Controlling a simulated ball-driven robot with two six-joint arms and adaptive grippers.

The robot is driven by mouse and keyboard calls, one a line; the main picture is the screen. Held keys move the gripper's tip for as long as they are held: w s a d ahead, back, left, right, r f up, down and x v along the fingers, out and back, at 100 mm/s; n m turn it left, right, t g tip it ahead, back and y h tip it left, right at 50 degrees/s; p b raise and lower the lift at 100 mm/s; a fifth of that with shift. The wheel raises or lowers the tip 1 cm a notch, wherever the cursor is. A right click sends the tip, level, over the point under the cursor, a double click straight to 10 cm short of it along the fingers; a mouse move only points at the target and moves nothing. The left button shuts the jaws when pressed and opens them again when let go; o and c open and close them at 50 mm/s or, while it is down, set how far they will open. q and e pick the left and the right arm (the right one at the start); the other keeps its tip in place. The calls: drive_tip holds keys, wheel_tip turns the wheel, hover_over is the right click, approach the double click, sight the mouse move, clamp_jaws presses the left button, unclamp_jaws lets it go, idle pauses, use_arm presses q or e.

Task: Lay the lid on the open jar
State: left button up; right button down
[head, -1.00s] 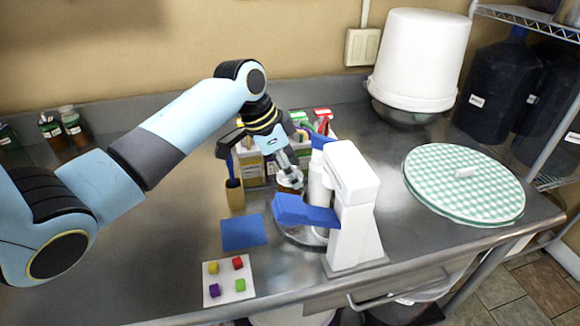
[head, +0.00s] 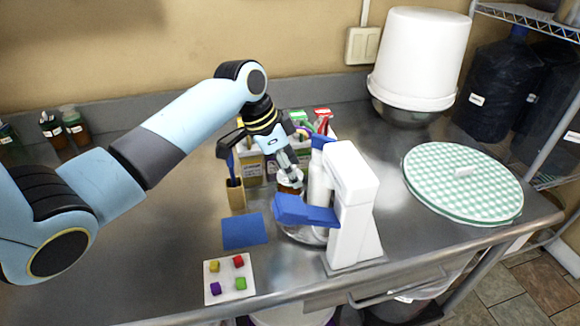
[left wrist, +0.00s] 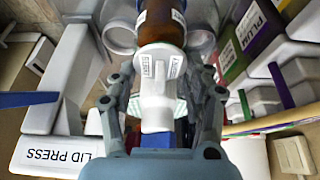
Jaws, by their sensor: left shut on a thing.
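My left gripper (head: 294,180) points down beside the white press, with a finger on each side of a white lid (left wrist: 157,95) in the left wrist view. I cannot tell whether the lid is touching the jar's rim. The press partly hides the space around the jar. My right gripper is not in view.
Labelled boxes (head: 252,168) stand behind, a brush holder (head: 235,195) to the left. A blue mat (head: 243,231) and a card of coloured cubes (head: 229,278) lie in front.

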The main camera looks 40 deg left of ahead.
use_arm(q)
drive_tip(key=shift+p, duration=0.3)
idle(0.5)
drive_tip(key=o, duration=1.5)
drive_tip(key=shift+c, duration=0.2)
wheel_tip(320, 180, up, 3)
drive_tip(key=p, duration=0.2)
drive_tip(key=shift+f+p, duration=0.1)
drive_tip(key=shift+p, duration=0.3)
drive_tip(key=shift+r, duration=2.55)
